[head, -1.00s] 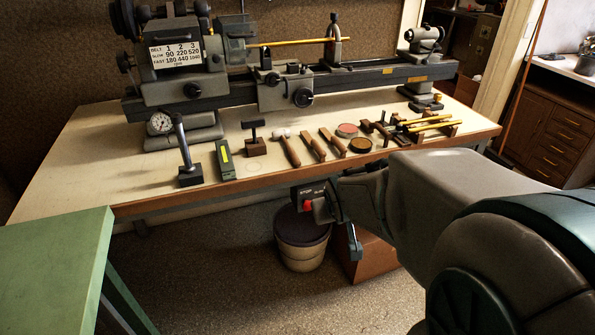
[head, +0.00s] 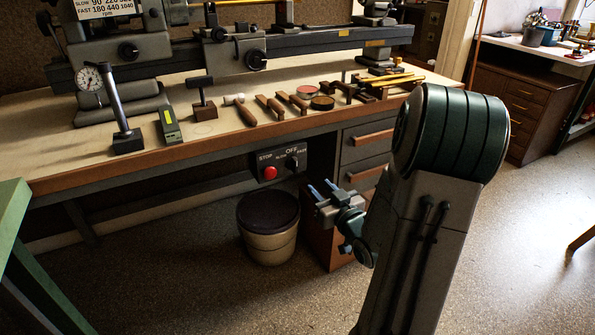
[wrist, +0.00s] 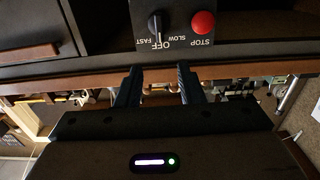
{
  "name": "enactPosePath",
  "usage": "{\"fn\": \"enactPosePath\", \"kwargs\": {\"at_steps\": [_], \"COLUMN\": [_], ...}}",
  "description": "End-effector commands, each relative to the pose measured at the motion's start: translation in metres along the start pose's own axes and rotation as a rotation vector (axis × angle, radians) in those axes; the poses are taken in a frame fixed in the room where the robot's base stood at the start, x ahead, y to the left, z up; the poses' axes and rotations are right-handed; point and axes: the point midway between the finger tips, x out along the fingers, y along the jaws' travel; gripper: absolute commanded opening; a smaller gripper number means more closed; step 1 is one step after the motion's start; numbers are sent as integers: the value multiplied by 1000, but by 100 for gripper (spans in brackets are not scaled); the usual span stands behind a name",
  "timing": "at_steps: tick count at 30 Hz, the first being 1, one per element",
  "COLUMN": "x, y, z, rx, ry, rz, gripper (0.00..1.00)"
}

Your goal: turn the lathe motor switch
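The motor switch is a black rotary knob (head: 292,162) on a dark control box (head: 280,178) under the bench's front edge, marked SLOW, OFF and FAST. In the wrist view, which is upside down, the knob (wrist: 155,24) lies in line with the OFF mark. A red STOP button (head: 269,172) sits beside it and also shows in the wrist view (wrist: 203,22). My gripper (head: 320,189) is open and empty, lower and to the right of the box in the head view. Its fingers (wrist: 158,80) are apart, with nothing between them, and clear of the knob.
The lathe (head: 235,55) stands on the bench (head: 225,133), with several hand tools along its front. A bin (head: 268,243) stands on the floor below the box. Drawers (head: 367,140) are to the right. A green table (head: 12,200) is at the left; the floor in front is clear.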

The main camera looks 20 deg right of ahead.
Motion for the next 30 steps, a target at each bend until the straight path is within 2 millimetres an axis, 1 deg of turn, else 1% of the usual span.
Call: {"fn": "enactPosePath", "kwargs": {"at_steps": [5,12,18,21,24,30], "x": [25,77,113,124,132,135], "y": [-1,-1,-1,0,0,0], "z": [-1,0,0,0,-1,-1], "rx": [-1,0,0,0,0,0], "ry": [5,5,3,2,2,1], "rz": [-4,-3,-2,0,0,0], "gripper": [35,35,35,35,35,35]}}
